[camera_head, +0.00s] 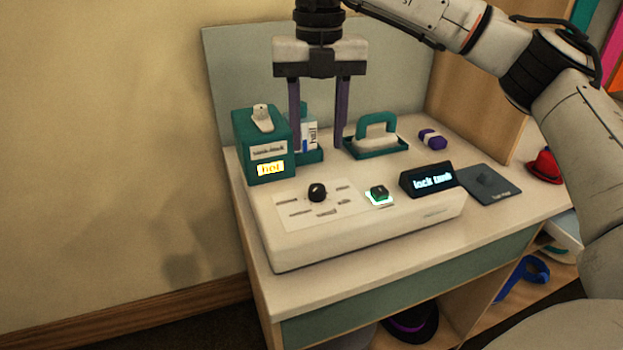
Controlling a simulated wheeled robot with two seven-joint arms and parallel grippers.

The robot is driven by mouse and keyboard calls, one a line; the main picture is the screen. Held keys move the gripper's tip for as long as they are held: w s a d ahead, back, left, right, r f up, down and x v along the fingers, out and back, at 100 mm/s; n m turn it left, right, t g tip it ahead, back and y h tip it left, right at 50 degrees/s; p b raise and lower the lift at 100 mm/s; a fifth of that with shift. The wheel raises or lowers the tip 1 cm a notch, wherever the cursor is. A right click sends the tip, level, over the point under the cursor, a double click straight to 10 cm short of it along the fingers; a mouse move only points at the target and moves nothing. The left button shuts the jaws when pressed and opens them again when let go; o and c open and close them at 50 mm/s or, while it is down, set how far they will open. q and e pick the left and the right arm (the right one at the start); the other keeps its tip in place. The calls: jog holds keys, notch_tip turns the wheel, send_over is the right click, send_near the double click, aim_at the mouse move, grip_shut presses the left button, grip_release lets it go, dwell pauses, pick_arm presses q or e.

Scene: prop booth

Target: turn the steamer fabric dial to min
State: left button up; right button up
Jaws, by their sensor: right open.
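The steamer console (360,234) is a long white box on the counter. Its black round dial (317,192) sits on a pale panel with several small printed labels, too small to read. My left gripper is not in view.
A green box (263,150) with a lit "hot" label and a white lever stands left. Behind the console are a small bottle (309,137), a green-handled iron (377,133) on a tray and a purple roll (432,139). A dark pad (487,184) lies right.

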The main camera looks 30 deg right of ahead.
aim_at(317, 188)
notch_tip(317, 188, down, 10)
jog(key=shift+b, duration=0.35)
jog(key=c, duration=1)
